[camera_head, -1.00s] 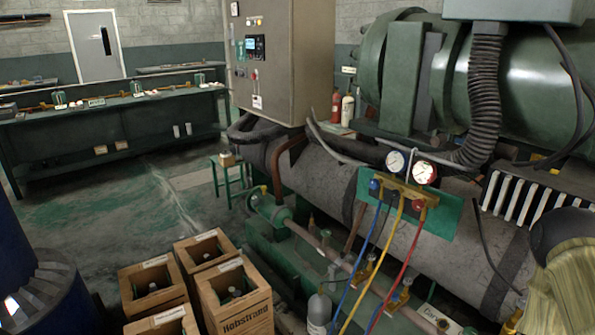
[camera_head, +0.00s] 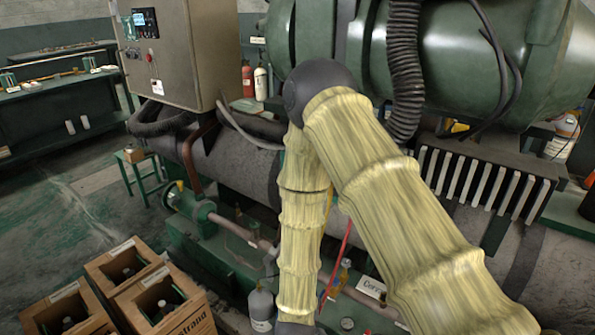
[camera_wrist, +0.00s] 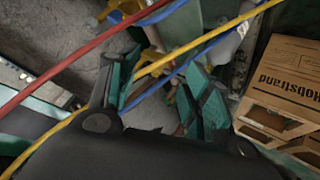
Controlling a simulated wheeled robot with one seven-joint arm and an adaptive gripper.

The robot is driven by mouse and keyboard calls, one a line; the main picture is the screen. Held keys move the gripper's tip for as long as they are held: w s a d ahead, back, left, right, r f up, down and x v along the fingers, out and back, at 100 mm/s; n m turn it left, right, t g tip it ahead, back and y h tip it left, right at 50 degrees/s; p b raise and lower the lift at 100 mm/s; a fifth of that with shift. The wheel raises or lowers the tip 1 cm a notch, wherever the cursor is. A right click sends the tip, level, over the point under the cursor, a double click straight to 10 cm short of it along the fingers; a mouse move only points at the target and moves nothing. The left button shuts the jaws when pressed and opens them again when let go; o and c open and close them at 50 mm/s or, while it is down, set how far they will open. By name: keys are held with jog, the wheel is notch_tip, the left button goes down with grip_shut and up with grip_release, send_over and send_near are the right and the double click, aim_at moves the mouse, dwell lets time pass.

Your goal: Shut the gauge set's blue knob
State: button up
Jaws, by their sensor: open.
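The gauge set and its blue knob are not visible now; in the head view my raised arm covers the area where the gauges hung. A strip of the red hose (camera_head: 337,262) shows beside my forearm. In the wrist view the red hose (camera_wrist: 62,65), yellow hose (camera_wrist: 190,47) and blue hose (camera_wrist: 160,82) run diagonally across the picture. My gripper (camera_wrist: 164,78) has its two green fingers spread apart and points downward. The yellow and blue hoses cross the space between or near the fingers; I cannot tell whether they touch. Nothing is held.
A grey control cabinet (camera_head: 165,50), large green machine (camera_head: 455,50) and ribbed radiator (camera_head: 480,180) surround the work area. Open floor lies left (camera_head: 60,205).

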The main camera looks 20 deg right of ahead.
jog(key=w+a+r+m+t+h+p, duration=0.1)
jog(key=w+r+h, duration=0.25)
jog(key=r, duration=0.75)
jog(key=w+a+r+h, duration=0.2)
jog(key=w+r+h, duration=0.15)
jog(key=r, duration=0.75)
jog(key=w+a+r+m+t+h+p, duration=0.1)
jog(key=w+r+h, duration=0.25)
jog(key=r, duration=0.65)
jog(key=p+x, duration=0.1)
jog(key=x, duration=0.9)
jog(key=shift+w+a, duration=0.15)
jog(key=c, duration=1.1)
